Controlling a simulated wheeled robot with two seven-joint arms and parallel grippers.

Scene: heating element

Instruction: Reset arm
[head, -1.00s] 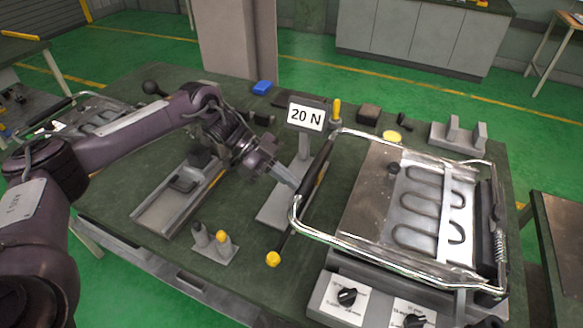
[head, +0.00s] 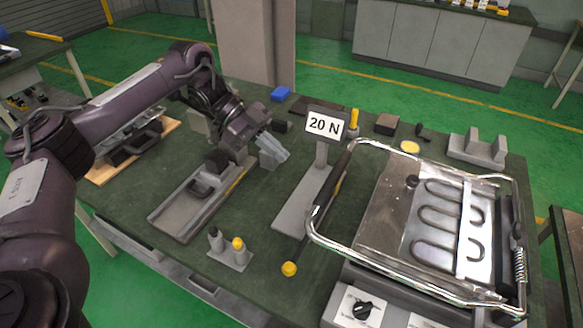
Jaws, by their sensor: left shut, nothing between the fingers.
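My left arm comes in from the left of the head view. Its gripper (head: 274,148) is shut and empty, held above the table behind the grey slide fixture and left of the "20 N" sign (head: 326,125). The heating element (head: 447,218), a looped dark coil on a metal plate, sits at the right inside a chrome frame (head: 409,250) with a black handle (head: 332,187). The gripper is apart from this handle. My right gripper is not in view.
The slide fixture (head: 172,221) stands on the green table below my gripper. Pegs with grey and yellow tops (head: 231,250) and a yellow knob (head: 289,269) are at the front.

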